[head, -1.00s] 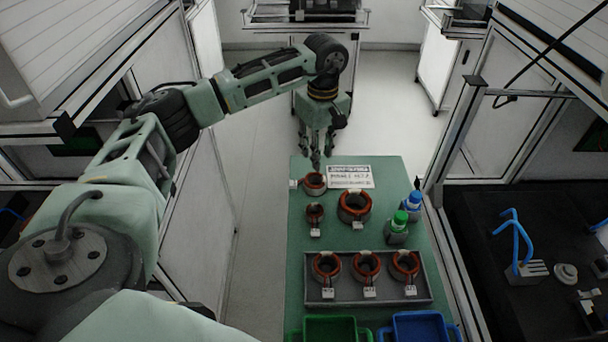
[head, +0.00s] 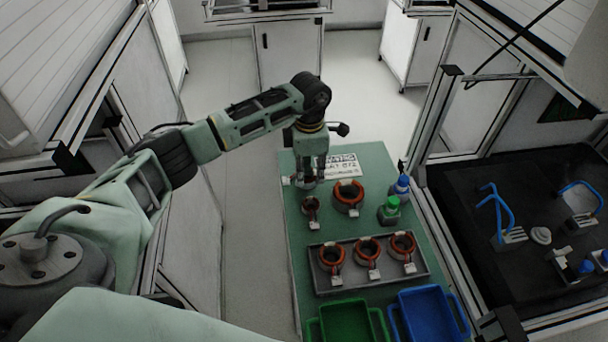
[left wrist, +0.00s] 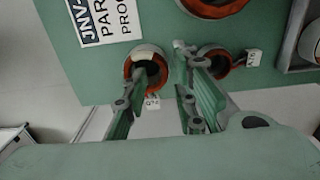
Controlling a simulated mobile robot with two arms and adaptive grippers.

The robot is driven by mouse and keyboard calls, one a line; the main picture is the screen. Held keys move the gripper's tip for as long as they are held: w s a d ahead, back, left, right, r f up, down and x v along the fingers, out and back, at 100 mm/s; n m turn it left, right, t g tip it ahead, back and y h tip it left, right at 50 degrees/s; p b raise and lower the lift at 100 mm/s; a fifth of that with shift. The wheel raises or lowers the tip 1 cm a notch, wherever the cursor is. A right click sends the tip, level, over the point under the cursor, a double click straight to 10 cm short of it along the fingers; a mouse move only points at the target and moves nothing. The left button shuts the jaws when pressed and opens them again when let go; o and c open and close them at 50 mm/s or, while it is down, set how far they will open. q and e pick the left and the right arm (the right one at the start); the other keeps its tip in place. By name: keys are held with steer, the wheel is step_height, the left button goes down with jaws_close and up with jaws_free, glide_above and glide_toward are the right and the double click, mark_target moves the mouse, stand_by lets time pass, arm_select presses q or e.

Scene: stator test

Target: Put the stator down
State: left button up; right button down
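My left gripper (head: 308,182) points down over the table's far left corner. It hides most of the small orange-and-dark stator there. In the left wrist view that stator (left wrist: 134,70) sits at the fingertips, with a white tag below it. The two fingers (left wrist: 165,60) are apart. The left one overlaps the ring's opening and the right one is beside the ring; contact cannot be told. Another small stator (head: 310,206) and a larger one (head: 348,196) stand nearby. My right gripper is not in view.
The green table (head: 292,240) carries a grey tray (head: 388,282) with three stators. A green bin (head: 346,322) and a blue bin (head: 430,314) are at the near end. Bottles with green (head: 389,212) and blue caps (head: 402,182) stand right. A printed sign (head: 343,165) lies at the back.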

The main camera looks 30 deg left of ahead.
mark_target(307, 180)
arm_select(q)
steer(key=shift+s+f+p, duration=0.2)
steer(key=shift+f+p, duration=0.25)
steer(key=shift+f, duration=1.35)
jaws_close()
steer(key=shift+a+r, duration=0.1)
